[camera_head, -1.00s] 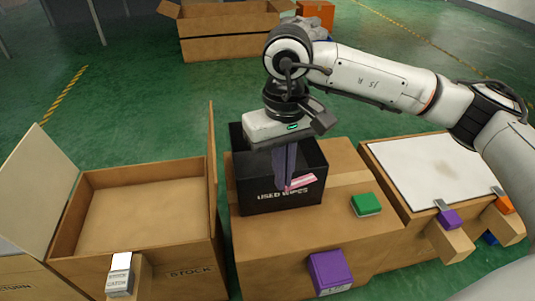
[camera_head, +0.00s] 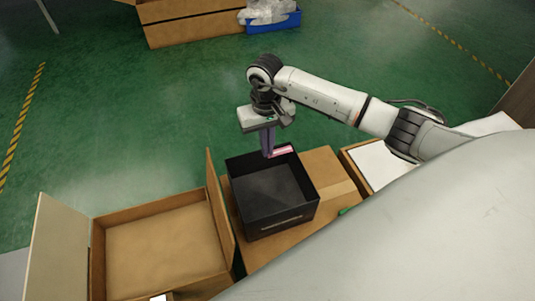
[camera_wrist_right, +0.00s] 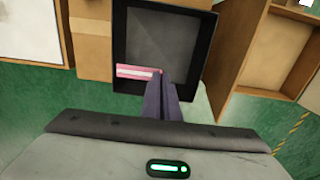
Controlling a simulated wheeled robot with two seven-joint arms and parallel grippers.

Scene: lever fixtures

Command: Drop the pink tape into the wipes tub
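The wipes tub (camera_head: 288,217) is a black, open-topped square box standing on a cardboard box; its inside looks empty. It also shows in the right wrist view (camera_wrist_right: 207,42). My right gripper (camera_head: 268,154) points down at the tub's far side, its fingers close together. It is shut on the pink tape (camera_head: 283,151), a pink and white strip sticking out sideways from the fingertips. In the right wrist view the tape (camera_wrist_right: 137,71) overlaps the tub's opening near one wall. Its exact height above the rim is hard to tell. My left gripper is out of view.
An open cardboard box (camera_head: 228,215) stands left of the tub, its raised flap beside the tub. A white-topped box (camera_head: 376,163) is at the right, partly behind my arm. A cardboard box (camera_head: 190,22) and a blue bin (camera_head: 274,21) stand at the back. Green floor between is clear.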

